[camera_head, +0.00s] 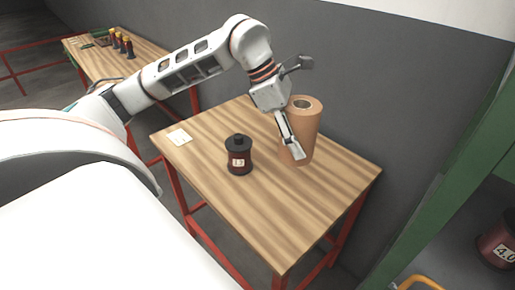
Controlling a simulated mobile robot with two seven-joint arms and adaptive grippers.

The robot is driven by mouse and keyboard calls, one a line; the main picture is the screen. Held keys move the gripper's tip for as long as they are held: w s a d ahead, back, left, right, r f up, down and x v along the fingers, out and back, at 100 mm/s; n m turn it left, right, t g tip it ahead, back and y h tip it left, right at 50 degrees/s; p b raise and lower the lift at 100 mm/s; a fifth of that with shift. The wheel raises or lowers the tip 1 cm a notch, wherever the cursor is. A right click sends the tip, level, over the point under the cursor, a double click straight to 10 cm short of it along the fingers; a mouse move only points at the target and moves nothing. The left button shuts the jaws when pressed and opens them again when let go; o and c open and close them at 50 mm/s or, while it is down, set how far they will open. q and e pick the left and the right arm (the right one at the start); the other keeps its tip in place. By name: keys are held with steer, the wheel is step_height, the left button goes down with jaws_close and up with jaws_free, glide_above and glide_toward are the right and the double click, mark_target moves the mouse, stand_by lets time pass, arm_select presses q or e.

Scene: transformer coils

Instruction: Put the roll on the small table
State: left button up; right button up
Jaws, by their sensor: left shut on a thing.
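The roll (308,122) is a tan, upright cylinder with a hollow core, at the far right part of the small table (262,213), which has a wooden top and red legs. My left gripper (292,150) reaches down from above and is shut on the roll, with a finger against its near side. The other finger is mostly hidden. The roll's base appears at the tabletop; I cannot tell whether it touches. My right gripper is not in view.
A dark red spool labelled 13 (238,157) stands on the table, left of the roll. A pale label card (179,137) lies near the left edge. A grey wall (350,80) runs behind. A longer bench (147,52) holds several small spools. The table's front is clear.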

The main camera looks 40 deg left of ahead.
arm_select(q)
steer(key=shift+w+a+r+n+t+y, duration=0.1)
steer(key=shift+a+r+n+t+y, duration=0.25)
steer(key=shift+a+r+n, duration=0.35)
steer(key=shift+n, duration=0.3)
steer(key=b, duration=0.1)
glide_above(287, 197)
step_height(287, 197, down, 15)
steer(key=shift+f, duration=2.25)
steer(key=shift+f, duration=0.15)
steer(key=o, duration=1.7)
